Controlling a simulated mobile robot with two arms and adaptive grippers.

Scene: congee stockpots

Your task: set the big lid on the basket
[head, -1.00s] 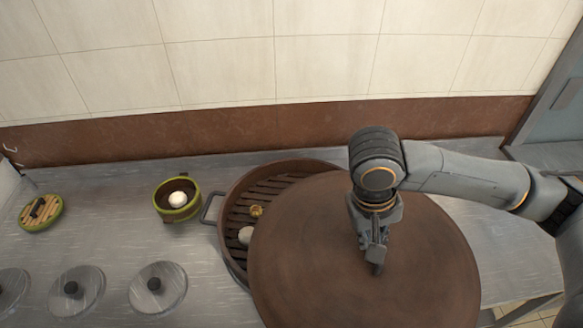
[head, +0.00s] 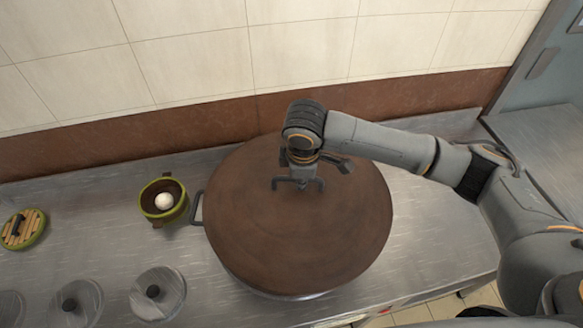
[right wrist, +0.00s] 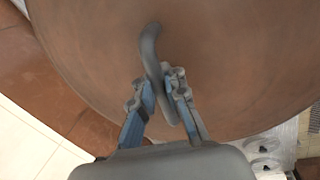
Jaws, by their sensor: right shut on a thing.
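The big lid (head: 290,235) is a wide brown disc in the middle of the head view. It lies over the basket and hides its inside and nearly all of its wall. Only the basket's grey side handle (head: 196,208) sticks out on the left. My right gripper (head: 300,184) is above the lid's centre, shut on its dark bar handle. The right wrist view also shows the lid handle (right wrist: 150,48) between the fingers, with the brown lid behind. I cannot tell whether the lid touches the basket rim all round. My left gripper is out of view.
A small green-rimmed steamer (head: 162,212) with a white bun (head: 164,201) stands left of the basket. A small slatted lid (head: 24,229) and several grey knobbed lids (head: 158,293) lie further left on the metal counter (head: 110,225). A tiled wall is behind.

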